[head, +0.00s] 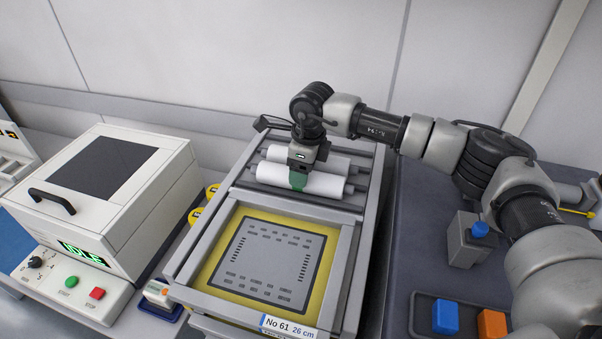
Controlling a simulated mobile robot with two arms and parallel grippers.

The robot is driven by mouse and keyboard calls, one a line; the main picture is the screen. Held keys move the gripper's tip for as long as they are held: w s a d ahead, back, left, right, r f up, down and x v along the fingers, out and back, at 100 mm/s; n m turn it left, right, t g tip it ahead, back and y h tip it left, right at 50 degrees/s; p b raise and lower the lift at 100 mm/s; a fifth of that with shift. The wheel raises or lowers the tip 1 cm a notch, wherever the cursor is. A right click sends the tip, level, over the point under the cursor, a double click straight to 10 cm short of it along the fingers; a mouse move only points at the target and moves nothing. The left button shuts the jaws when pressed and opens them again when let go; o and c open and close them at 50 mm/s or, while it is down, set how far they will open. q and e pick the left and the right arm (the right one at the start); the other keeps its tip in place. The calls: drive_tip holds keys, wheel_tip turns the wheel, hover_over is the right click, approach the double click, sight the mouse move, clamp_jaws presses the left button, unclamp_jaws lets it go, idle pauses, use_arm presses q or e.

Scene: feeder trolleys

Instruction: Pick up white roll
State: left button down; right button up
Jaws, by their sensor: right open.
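Two white rolls lie side by side across the rails at the back of the stencil machine. The nearer white roll (325,184) sits just in front of the farther white roll (337,165). My right gripper (298,180) points down over the left part of the nearer roll. It is open, and its green fingers are at the roll and hide part of it. I cannot tell whether the fingers touch it. My left gripper is not in view.
In front of the rolls is a yellow-framed stencil plate (214,268) with a label (288,327) reading "No 61 26 cm". A white box machine (125,205) stands left. On the right are a grey block with a blue knob (463,250), a blue cube (445,317) and an orange cube (492,324).

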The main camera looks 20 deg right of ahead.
drive_tip(key=shift+a+f, duration=0.2)
drive_tip(key=shift+f, duration=0.9)
drive_tip(key=shift+w, duration=0.1)
drive_tip(key=c, duration=0.7)
drive_tip(key=shift+o, duration=0.2)
